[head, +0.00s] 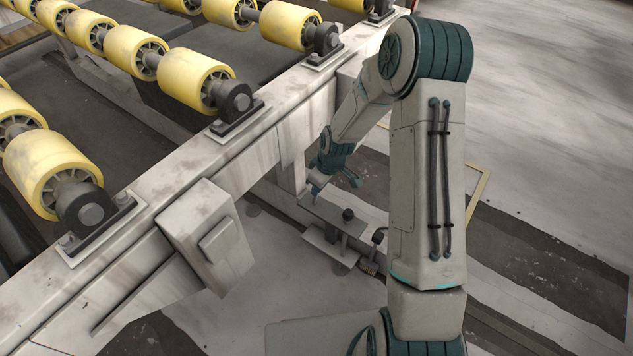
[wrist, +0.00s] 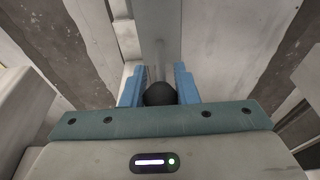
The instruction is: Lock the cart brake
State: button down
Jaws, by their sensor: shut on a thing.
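My gripper (head: 336,178) is low beside the cart's pale frame (head: 235,165), partly hidden by my arm in the head view. In the wrist view, its blue fingers (wrist: 158,82) are shut on a dark round knob (wrist: 160,94). A grey bar lies just beyond this knob. In the head view, a grey bracket (head: 325,207) is below the gripper, with a small black knob (head: 347,215) on it. Another dark knob (head: 379,235) stands to its right above a coil spring. I cannot tell which of these parts the gripped knob belongs to.
Yellow rollers (head: 196,80) on dark axle blocks line the cart's top at upper left. A pale box (head: 208,240) juts from the frame's near side. The worn floor (head: 550,110) is open at right, with a yellow painted line (head: 478,196).

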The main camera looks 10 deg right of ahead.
jog(key=shift+s+d+f, duration=0.3)
jog(key=shift+s+d, duration=0.2)
jog(key=shift+s, duration=0.1)
jog(key=shift+d, duration=0.1)
dwell(1.4)
jog(key=c, duration=1.1)
grip_release()
jog(key=p+v, duration=0.5)
jog(key=v, duration=0.8)
jog(key=shift+r, duration=0.4)
